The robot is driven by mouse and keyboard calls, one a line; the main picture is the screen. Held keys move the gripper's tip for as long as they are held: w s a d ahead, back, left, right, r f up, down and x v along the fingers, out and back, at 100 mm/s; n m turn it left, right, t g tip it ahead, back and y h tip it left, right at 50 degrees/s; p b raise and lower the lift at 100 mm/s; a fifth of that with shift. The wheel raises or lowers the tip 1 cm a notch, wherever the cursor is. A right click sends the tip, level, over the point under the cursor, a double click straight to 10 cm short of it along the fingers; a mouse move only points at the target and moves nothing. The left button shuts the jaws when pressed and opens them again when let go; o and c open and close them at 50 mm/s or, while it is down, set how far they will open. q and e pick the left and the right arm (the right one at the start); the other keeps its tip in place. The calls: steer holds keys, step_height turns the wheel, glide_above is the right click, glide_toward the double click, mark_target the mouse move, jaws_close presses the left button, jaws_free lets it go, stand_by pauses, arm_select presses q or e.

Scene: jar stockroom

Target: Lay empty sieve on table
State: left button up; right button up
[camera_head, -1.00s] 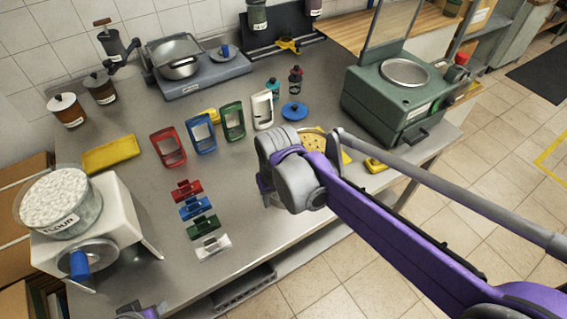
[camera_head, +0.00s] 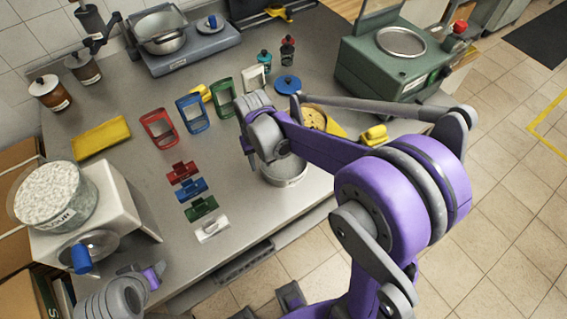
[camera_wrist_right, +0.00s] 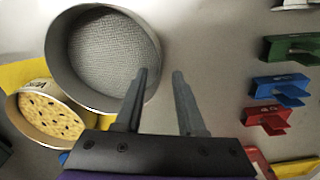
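The sieve (camera_head: 284,176) is a round grey metal ring with a mesh bottom. It appears to rest on the table (camera_head: 110,195) near its front edge, partly hidden by my right arm. In the right wrist view the sieve (camera_wrist_right: 105,60) shows its mesh, with nothing in it. My right gripper (camera_head: 252,158) is at the sieve's left side. In the wrist view its fingers (camera_wrist_right: 160,76) are apart, one over the inside of the sieve and one outside its rim. My left gripper (camera_head: 152,277) is low at the left, its fingers unclear.
A tub of speckled contents (camera_wrist_right: 45,115) stands beside the sieve on something yellow. Red, blue, green and white clips (camera_head: 202,208) lie to the left, with coloured frames (camera_head: 190,114) behind. A flour machine (camera_head: 130,200) is at left, a green machine (camera_head: 390,65) at right.

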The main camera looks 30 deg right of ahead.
steer(key=shift+f, duration=1.45)
jaws_close()
